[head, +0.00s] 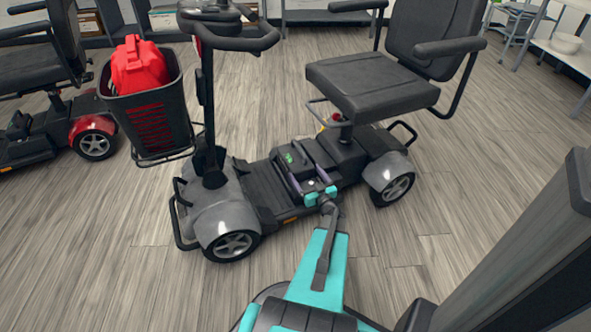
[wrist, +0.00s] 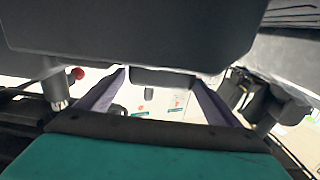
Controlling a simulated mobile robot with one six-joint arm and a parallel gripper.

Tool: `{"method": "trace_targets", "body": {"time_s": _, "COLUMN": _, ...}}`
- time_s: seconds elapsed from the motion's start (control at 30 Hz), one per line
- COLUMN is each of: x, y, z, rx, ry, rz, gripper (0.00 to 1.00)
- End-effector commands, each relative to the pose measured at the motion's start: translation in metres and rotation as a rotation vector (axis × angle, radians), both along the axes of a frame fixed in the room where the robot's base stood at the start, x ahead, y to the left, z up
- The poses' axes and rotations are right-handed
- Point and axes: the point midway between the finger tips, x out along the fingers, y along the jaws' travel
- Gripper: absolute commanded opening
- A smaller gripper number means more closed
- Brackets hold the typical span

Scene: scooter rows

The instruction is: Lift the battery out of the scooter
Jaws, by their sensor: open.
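The scooter (head: 335,150) with grey fenders stands in the middle of the head view. The battery (head: 296,153), a dark box with a small green mark, sits low in its body, in front of the seat post. My gripper (head: 303,170) is low over the deck, its two fingers apart and pointing at the battery. In the wrist view the fingers (wrist: 160,80) flank a short dark piece below a large dark block, with a pale labelled surface behind. Whether the fingers touch anything, I cannot tell. The battery's lower part is hidden.
The seat (head: 370,85) overhangs the area behind the battery, and the tiller (head: 207,100) rises at the left. A basket (head: 150,115) holds a red bag (head: 139,68). Another scooter (head: 45,100) stands at the far left.

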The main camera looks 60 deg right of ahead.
Motion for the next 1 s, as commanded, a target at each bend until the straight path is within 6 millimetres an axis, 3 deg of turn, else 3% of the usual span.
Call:
{"method": "trace_targets", "body": {"time_s": 0.3, "x": 0.029, "y": -0.019, "z": -0.001, "rx": -0.001, "ry": 0.001, "rz": 0.000, "gripper": 0.87}}
{"method": "trace_targets", "body": {"time_s": 0.77, "x": 0.031, "y": -0.021, "z": 0.000, "rx": -0.001, "ry": 0.001, "rz": -0.001, "gripper": 0.87}}
{"method": "trace_targets", "body": {"time_s": 1.0, "x": 0.045, "y": -0.031, "z": -0.003, "rx": -0.001, "ry": -0.001, "rz": -0.001, "gripper": 0.87}}
